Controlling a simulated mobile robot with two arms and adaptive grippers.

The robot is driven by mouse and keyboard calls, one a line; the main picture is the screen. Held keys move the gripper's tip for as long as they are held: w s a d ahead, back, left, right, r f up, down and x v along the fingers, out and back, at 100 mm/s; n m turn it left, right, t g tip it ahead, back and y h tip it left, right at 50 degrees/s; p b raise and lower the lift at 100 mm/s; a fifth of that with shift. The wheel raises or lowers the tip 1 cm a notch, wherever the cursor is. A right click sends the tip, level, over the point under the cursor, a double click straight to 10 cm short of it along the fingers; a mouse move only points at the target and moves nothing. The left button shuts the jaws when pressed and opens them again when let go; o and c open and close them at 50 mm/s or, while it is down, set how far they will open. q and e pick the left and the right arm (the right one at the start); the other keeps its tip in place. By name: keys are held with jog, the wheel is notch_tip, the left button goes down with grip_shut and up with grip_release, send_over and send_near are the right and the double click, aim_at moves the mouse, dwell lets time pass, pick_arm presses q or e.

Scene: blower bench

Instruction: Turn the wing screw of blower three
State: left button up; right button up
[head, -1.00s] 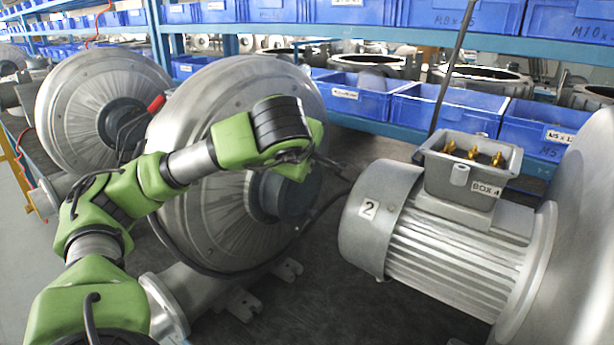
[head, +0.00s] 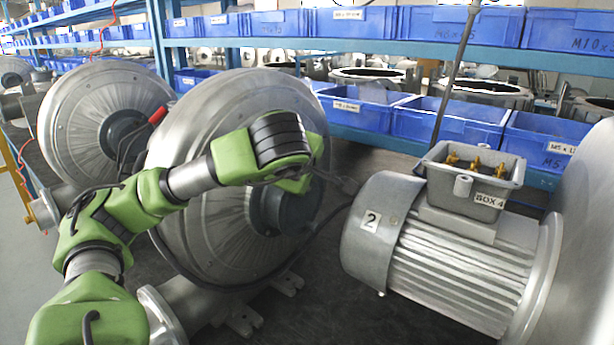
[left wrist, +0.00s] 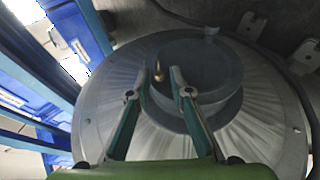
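A small brass piece (left wrist: 160,72), which looks like a screw, stands by the dark grey round hub (left wrist: 205,75) of a blower in the left wrist view. My left gripper (left wrist: 160,70) is open, with its two fingers on either side of the brass piece; I cannot tell whether they touch it. No number shows on this blower. The motor at the right (head: 450,265) carries a label "2". My right gripper is not in view.
An open terminal box (head: 470,180) labelled "BOX 4", with brass posts, sits on the right motor. Another blower (head: 80,120) stands at the far left. Blue bins (head: 450,120) fill the shelves behind. A dark cable runs around the middle blower.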

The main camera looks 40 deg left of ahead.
pick_arm(q)
jog(key=v, duration=1.2)
dwell(0.4)
dwell(0.6)
